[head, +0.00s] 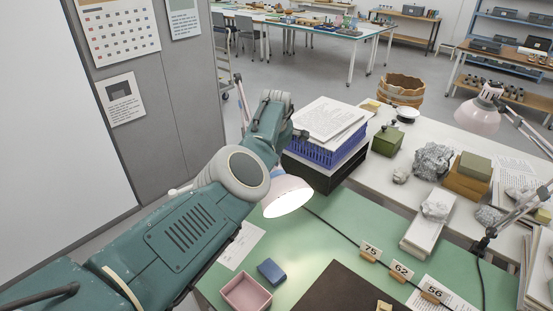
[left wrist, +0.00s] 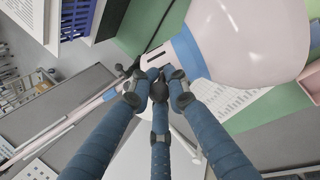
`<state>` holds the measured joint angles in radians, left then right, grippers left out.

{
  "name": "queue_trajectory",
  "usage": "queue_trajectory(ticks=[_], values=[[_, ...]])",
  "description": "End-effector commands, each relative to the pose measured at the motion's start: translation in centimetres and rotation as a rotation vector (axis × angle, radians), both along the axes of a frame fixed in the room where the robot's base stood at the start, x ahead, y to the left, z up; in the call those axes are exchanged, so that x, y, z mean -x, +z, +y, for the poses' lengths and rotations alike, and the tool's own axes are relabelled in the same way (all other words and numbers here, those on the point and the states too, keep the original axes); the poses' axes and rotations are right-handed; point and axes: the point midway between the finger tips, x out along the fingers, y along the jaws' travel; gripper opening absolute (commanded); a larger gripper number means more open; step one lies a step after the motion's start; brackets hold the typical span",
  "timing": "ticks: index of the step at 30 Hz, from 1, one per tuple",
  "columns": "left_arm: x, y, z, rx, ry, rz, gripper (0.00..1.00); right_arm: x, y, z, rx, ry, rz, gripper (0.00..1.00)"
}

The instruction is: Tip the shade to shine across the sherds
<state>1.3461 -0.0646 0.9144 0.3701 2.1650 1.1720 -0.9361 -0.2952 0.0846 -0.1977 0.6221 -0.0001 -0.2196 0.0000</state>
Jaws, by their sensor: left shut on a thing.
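The lamp shade (head: 287,196), pale pink with a lit white opening, hangs low over the green mat (head: 305,235) in the head view. In the left wrist view the shade (left wrist: 250,40) fills the top right, with its narrow neck towards my fingers. My left gripper (left wrist: 158,82) is shut on the shade at this neck end. In the head view my arm hides the fingers. A small tan piece (head: 384,306), perhaps a sherd, is cut off at the bottom edge on the dark board (head: 345,290). My right gripper is not in view.
A pink tray (head: 246,293) and a blue block (head: 271,271) lie below the shade. Number markers (head: 401,271) stand along the mat near a black cable. A blue crate (head: 325,150) with papers stands behind. A second lamp (head: 478,118) is at the right.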

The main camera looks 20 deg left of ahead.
Motion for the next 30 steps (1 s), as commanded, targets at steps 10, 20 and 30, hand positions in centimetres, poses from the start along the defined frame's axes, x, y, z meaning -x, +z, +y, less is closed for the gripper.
queue_trajectory(ticks=[10, 20, 30], values=[[0.5, -0.7, -0.7, 0.025, -0.003, 0.025, 0.00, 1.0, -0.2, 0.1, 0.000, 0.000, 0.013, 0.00], [0.4, -0.5, -0.4, 0.020, -0.002, 0.022, 0.27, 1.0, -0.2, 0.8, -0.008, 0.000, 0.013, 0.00], [0.4, 0.5, -0.4, 0.014, -0.001, 0.014, 0.27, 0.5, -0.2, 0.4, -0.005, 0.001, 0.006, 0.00]])
